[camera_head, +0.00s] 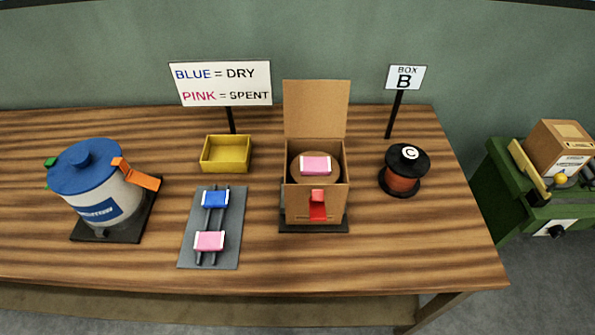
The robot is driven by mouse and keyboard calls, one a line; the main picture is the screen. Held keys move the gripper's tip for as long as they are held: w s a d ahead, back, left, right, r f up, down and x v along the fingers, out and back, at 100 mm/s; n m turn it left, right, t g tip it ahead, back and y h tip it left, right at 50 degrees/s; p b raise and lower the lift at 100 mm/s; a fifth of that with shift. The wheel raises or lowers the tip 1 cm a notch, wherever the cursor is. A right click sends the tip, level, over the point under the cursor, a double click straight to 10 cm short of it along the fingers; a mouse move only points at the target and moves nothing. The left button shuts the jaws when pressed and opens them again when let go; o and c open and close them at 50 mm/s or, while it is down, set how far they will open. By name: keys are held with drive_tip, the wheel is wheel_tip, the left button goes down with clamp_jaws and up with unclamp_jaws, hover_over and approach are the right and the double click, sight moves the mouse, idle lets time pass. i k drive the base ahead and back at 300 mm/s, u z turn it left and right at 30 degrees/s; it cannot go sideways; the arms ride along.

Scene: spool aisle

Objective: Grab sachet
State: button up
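A pink sachet with white ends (315,166) lies on a round brown disc inside the open cardboard box (299,206). A second pink sachet (209,241) lies near the front of a grey tray (228,253). A blue sachet with white ends (215,198) lies behind it on the same tray. Both of these rest across dark rails. The box's lid (316,109) stands up at the back, and a red tab (317,205) is on its front. My gripper is not in this view.
A sign (220,84) reads blue = dry, pink = spent. A yellow bin (227,154) stands behind the tray. A blue-lidded canister (95,180) is left, a spool marked C (403,171) right, near the box B sign (405,78). A green cart (536,195) stands beyond the table.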

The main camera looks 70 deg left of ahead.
sight(310, 165)
drive_tip(key=u, duration=0.05)
drive_tip(key=k, duration=1.7)
drive_tip(key=u, duration=2.15)
drive_tip(key=i, duration=0.85)
drive_tip(key=u, duration=0.05)
